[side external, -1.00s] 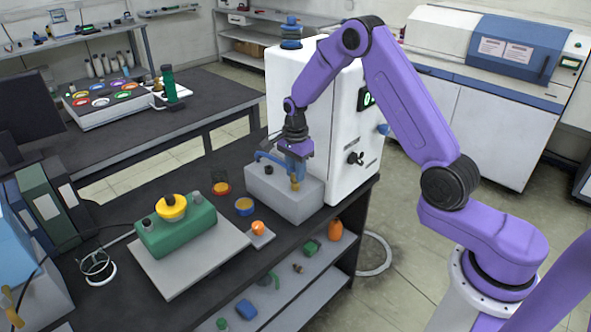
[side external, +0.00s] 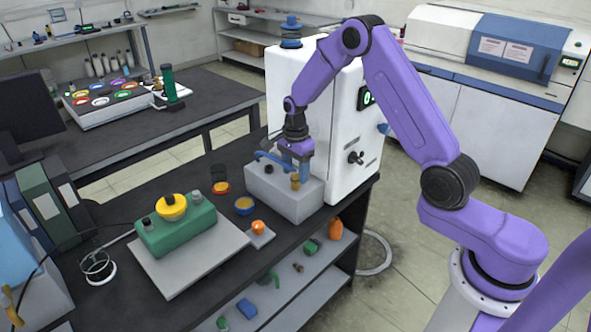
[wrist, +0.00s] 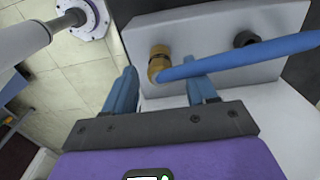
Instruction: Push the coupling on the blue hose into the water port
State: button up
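A grey block (side external: 262,190) with ports stands on the bench against the white cabinet. A brass coupling (wrist: 158,64) on the end of the blue hose (wrist: 245,54) stands at the block's left end in the wrist view; it also shows in the side view (side external: 295,182). I cannot tell how deep it sits in the water port, which is hidden under it. The hose runs right, past a black fitting (wrist: 246,39). My gripper (wrist: 163,80) is open, its blue fingers apart on either side of the coupling, with no visible grip on it.
The white cabinet (side external: 340,125) rises close behind the block. Open shelves lie below the bench edge.

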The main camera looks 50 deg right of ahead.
aim_at(295, 172)
notch_tip(295, 172, up, 18)
jog(key=shift+f, duration=0.25)
dwell(0.5)
jog(key=s+a+n, duration=1.2)
jog(key=s+n, duration=0.2)
jog(key=s, duration=0.1)
jog(key=s+d+f+n, duration=0.1)
jog(key=s+n, duration=0.7)
jog(key=s, duration=0.3)
jog(key=s+d+f+n, duration=0.1)
jog(key=s+d+n, duration=0.1)
jog(key=s+n, duration=0.6)
jog(key=s, duration=0.3)
jog(key=shift+n, duration=0.3)
jog(key=shift+d, duration=0.1)
dwell(0.7)
